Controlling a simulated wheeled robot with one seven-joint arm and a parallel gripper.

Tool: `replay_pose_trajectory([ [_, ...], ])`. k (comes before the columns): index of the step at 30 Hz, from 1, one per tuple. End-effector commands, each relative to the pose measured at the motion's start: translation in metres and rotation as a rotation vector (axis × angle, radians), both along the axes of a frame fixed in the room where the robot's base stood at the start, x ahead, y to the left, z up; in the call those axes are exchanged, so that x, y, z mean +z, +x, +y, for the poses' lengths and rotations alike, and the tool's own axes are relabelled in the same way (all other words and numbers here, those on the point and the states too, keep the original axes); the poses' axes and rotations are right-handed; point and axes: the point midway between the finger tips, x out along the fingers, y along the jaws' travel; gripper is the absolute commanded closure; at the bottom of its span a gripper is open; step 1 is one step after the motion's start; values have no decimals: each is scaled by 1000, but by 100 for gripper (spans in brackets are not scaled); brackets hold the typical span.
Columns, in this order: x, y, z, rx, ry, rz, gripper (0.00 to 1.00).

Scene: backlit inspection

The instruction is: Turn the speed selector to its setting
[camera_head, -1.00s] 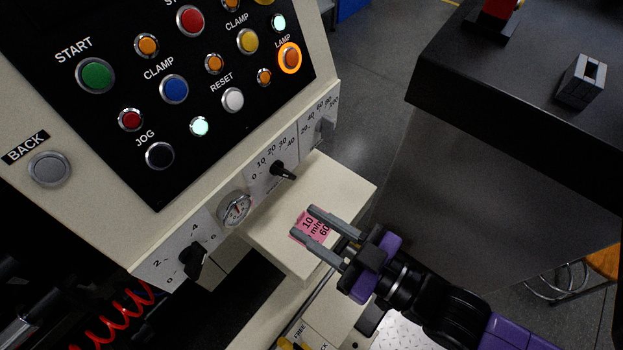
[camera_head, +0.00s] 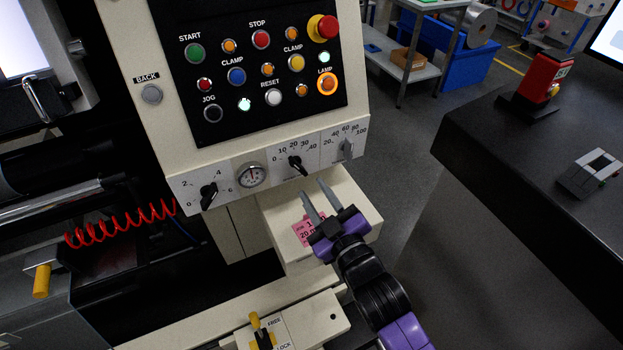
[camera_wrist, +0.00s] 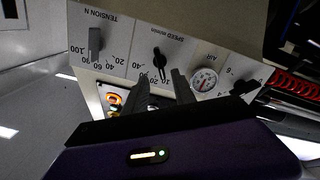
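The speed selector (camera_head: 297,164) is a black bar knob on the white strip below the button panel, with a 0 to 40 scale above it. In the head view its bar slants from upper left to lower right; I cannot tell which end marks the setting. The wrist view shows the speed selector (camera_wrist: 159,62) upside down, under the words SPEED M/MIN. My gripper (camera_head: 315,190) is open and empty, its fingers pointing up toward the strip, below and apart from the knob. A pink note (camera_head: 304,231) on the cream box is partly hidden by my gripper.
A round gauge (camera_head: 251,175) and another black knob (camera_head: 208,195) sit left of the selector. A grey tension knob (camera_head: 347,149) sits right. The cream box (camera_head: 350,208) juts out under the strip. A dark table (camera_head: 500,140) stands at right.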

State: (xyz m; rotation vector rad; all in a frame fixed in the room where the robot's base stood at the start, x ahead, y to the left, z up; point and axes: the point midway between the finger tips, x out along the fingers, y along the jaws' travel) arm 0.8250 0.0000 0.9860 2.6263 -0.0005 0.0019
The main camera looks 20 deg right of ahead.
Motion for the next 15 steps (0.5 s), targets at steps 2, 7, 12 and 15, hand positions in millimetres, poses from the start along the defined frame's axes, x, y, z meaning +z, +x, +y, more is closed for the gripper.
replay_pose_trajectory([
  [2, 1, 3, 0, -1, -9, 1, 68],
  [7, 3, 23, 0, 0, -9, -1, 68],
  [12, 4, 49, 1, 1, -8, -2, 68],
  [15, 3, 62, 0, 0, -8, 0, 68],
])
